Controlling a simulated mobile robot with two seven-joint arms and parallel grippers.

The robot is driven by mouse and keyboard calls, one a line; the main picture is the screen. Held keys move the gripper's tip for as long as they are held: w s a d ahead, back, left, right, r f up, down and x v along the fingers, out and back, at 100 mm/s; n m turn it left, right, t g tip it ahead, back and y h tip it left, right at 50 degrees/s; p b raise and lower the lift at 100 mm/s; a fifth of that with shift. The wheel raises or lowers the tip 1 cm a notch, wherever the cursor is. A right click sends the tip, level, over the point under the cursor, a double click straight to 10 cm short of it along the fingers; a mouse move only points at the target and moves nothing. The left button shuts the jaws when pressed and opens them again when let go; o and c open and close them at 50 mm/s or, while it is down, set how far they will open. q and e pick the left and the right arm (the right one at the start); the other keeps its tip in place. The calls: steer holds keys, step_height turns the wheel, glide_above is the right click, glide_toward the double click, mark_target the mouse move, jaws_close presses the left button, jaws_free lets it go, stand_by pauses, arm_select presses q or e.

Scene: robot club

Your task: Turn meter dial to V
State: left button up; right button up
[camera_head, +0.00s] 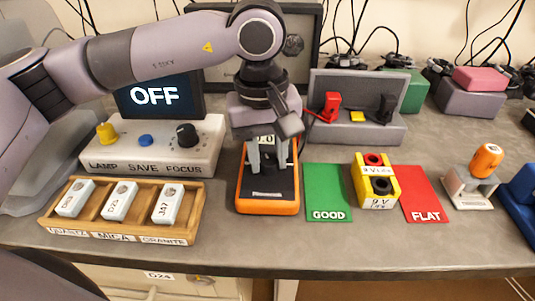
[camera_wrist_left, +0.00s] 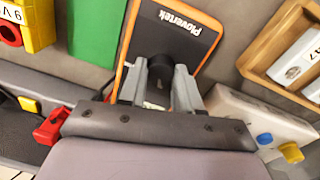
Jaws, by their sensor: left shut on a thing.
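The meter (camera_head: 285,206) is an orange-edged box with a black face, lying on the bench at the middle. The wrist view shows it (camera_wrist_left: 207,38) with the word Plovertek on its face. My left gripper (camera_head: 267,170) points down over the meter, shut on its black dial (camera_head: 266,184). In the wrist view the fingers (camera_wrist_left: 160,88) stand on either side of the round dial (camera_wrist_left: 160,70). The dial's markings and pointer are hidden, so its setting cannot be told. The meter's display is mostly covered by the gripper. My right gripper is not in view.
A control box (camera_head: 150,160) with an OFF screen (camera_head: 155,95) stands left, behind a wooden tray (camera_head: 120,228). A green GOOD mat (camera_head: 328,185), a yellow 9 V battery (camera_head: 361,180) and a red FLAT mat (camera_head: 425,190) lie right. A grey clip stand (camera_head: 355,125) is behind.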

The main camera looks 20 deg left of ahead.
mark_target(265, 161)
arm_select(q)
steer(key=o, duration=1.1)
steer(key=shift+c, duration=0.2)
step_height(265, 161, up, 7)
steer(key=shift+s+a+r, duration=0.1)
steer(key=shift+s+a, duration=0.05)
